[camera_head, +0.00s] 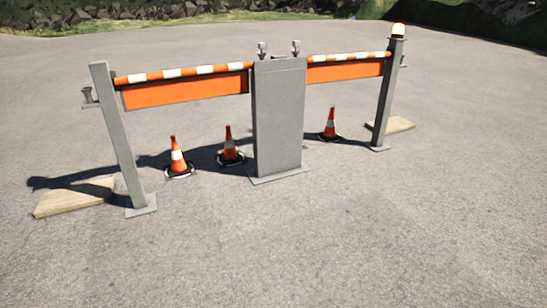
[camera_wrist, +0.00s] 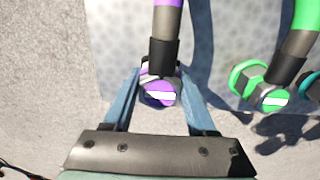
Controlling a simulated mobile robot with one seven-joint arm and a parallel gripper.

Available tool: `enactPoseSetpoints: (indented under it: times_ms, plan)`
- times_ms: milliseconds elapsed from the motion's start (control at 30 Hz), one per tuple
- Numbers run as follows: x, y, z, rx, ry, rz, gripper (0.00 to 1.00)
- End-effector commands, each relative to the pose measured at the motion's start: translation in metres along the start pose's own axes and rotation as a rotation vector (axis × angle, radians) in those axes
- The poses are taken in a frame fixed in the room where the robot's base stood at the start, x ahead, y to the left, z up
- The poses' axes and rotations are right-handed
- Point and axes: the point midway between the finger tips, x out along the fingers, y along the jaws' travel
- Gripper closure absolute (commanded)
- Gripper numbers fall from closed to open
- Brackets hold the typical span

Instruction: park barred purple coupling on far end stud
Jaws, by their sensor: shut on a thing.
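The purple coupling (camera_wrist: 159,94) has a white bar on its face. It hangs from a black sleeve (camera_wrist: 164,58) and purple cable in the wrist view. My gripper (camera_wrist: 159,76) is shut on it, with one blue finger on each side. The head view shows neither my gripper nor the coupling. There, a small grey stud (camera_head: 403,62) shows on the far right post, partly hidden. Another stud (camera_head: 88,97) sticks out from the near left post. Two small grey fittings (camera_head: 262,50) stand on top of the central cabinet.
A green barred coupling (camera_wrist: 272,98) hangs to the right in the wrist view, with a teal one (camera_wrist: 310,86) at the edge. An orange barrier (camera_head: 190,88) joins the posts and cabinet (camera_head: 279,120). Several cones (camera_head: 178,160) stand behind. The foreground ground is clear.

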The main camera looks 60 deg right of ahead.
Motion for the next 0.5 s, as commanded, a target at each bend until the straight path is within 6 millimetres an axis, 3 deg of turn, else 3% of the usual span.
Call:
enactPoseSetpoints:
  times_ms: [100,133,200,300,500]
  plan:
    - [0.0025,0.0,-0.0007,0.0,0.002,0.0,1.0]
    - [0.002,0.0,-0.0008,0.0,0.002,0.0,0.39]
    - [0.0017,0.0,-0.0007,0.0,0.002,0.0,0.26]
    - [0.0017,0.0,-0.0006,0.0,0.001,0.0,0.08]
    - [0.0019,0.0,-0.0003,0.0,0.0,0.0,0.08]
